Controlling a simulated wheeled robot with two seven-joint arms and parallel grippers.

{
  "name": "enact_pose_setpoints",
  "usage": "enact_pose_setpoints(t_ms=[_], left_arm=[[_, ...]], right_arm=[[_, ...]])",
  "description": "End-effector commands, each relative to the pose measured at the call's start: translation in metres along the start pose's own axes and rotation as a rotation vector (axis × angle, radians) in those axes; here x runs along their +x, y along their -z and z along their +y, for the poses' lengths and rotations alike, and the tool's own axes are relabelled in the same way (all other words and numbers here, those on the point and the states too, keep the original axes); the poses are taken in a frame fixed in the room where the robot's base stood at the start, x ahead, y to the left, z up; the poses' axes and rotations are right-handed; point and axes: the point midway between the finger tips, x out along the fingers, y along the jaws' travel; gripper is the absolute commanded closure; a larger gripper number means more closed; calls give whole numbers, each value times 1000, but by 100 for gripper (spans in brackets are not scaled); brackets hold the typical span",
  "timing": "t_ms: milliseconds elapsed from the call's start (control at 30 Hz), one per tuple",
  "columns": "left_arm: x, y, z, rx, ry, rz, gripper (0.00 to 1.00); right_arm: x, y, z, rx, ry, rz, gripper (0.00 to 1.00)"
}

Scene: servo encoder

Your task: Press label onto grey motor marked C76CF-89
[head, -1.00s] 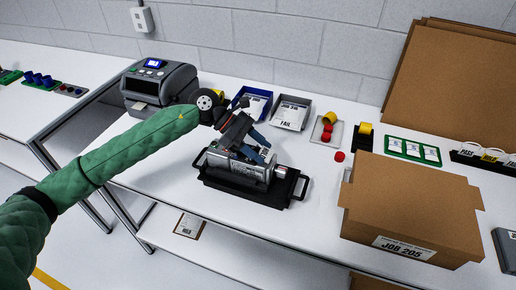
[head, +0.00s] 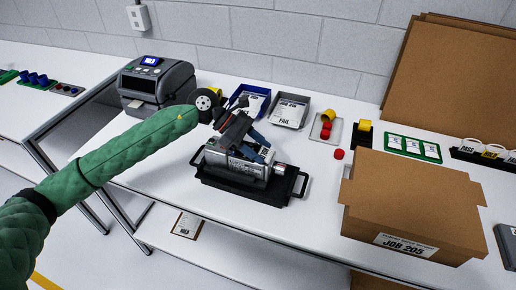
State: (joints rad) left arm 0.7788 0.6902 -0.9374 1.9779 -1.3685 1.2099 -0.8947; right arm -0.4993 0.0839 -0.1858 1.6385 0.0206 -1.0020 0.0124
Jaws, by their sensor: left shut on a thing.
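The grey motor (head: 231,167) lies in a black tray (head: 233,190) near the front edge of the white table. Its printed marking is too small to read. My left gripper (head: 258,150) reaches down from the left over the motor, its fingers at the motor's top. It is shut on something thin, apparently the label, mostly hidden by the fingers. I cannot tell whether the label touches the motor. My right gripper is not in view.
A label printer (head: 158,86) stands behind my left arm. Blue (head: 264,93) and grey (head: 303,101) bins with papers sit behind the motor. A cardboard box (head: 412,205) marked JOB 205 stands to the right. Red pieces (head: 339,154) lie between.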

Motion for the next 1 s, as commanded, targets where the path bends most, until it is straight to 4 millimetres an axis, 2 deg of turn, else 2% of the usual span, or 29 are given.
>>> enact_pose_setpoints(t_ms=[200, 233, 333, 667, 1000], left_arm=[[3, 3, -1, -4, 5, 2, 75], [3, 3, -1, -4, 5, 2, 49], [3, 4, -1, -5, 5, 2, 29], [4, 5, -1, -6, 5, 3, 29], [-3, 6, 0, -7, 3, 4, 29]], right_arm=[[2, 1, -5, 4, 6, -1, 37], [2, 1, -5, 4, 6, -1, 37], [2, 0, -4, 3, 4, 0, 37], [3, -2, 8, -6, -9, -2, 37], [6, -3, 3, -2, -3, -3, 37]])
